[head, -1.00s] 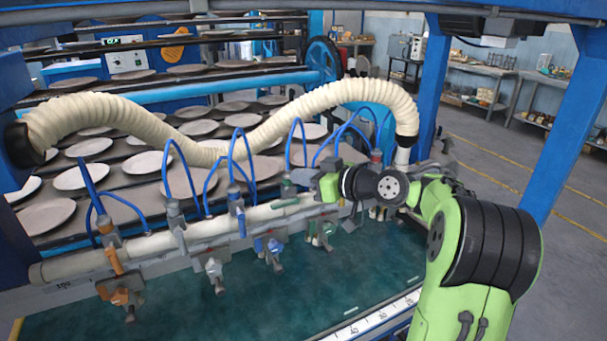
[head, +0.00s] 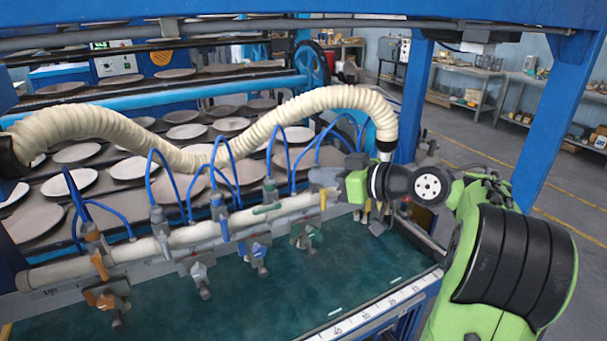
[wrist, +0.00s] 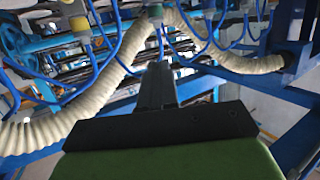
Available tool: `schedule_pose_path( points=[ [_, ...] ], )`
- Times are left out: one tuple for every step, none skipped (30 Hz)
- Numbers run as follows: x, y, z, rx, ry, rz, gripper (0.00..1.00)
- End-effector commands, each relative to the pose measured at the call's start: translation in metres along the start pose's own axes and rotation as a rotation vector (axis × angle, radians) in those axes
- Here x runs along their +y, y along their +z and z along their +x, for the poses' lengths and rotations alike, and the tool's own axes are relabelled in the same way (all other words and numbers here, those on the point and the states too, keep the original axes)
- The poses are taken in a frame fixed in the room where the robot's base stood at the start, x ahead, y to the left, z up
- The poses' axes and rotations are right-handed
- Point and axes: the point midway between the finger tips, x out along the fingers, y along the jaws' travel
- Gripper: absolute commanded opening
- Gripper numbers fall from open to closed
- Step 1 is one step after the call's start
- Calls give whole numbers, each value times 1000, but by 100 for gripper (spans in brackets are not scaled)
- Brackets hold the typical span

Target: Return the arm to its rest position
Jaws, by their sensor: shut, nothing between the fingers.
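My green and black arm (head: 505,255) enters the head view from the lower right and is bent toward the pipe with valves. My gripper (head: 323,176) points left, close to the right part of the pale horizontal pipe (head: 205,231) in the picture; whether it touches the pipe is not clear. In the wrist view my gripper (wrist: 158,70) shows as two dark fingers together, with nothing between them. Beyond the fingertips are a valve and blue hoses, which look apart from them.
Several valves with coloured handles, such as an orange one (head: 106,297), hang along the pipe. A ribbed cream hose (head: 340,97) arches above it. Plates (head: 133,167) lie on racks behind. A teal surface (head: 250,295) lies below. A blue post (head: 560,120) stands right.

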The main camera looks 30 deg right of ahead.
Motion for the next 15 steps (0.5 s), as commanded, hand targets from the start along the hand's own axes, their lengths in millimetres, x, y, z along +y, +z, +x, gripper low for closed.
schedule_pose_path(
  points=[
    [1, 0, -7, 0, 4, 0, 0],
    [1, 0, -10, -1, 4, 0, 0],
    [0, 0, -12, 0, 2, 0, 0],
    [0, 0, -13, 0, 1, 0, 0],
    [0, 0, -14, 0, 1, 0, 0],
    [0, 0, -14, 0, 0, 0, 0],
    [0, 0, -14, 0, 0, 0, 0],
    [0, 0, -14, 0, 0, 0, 0],
    [-1, 0, -14, -1, -1, 0, 0],
    [-3, 0, -12, -8, -3, 0, 0],
    [-8, 0, -8, -24, -5, 1, 0],
    [-18, 1, 0, -59, -9, 3, 0],
    [-29, 3, 8, -97, -11, 7, 0],
    [-43, 5, 16, -145, -12, 11, 0],
    [-66, 11, 26, -220, -7, 20, 0]
  ],
)
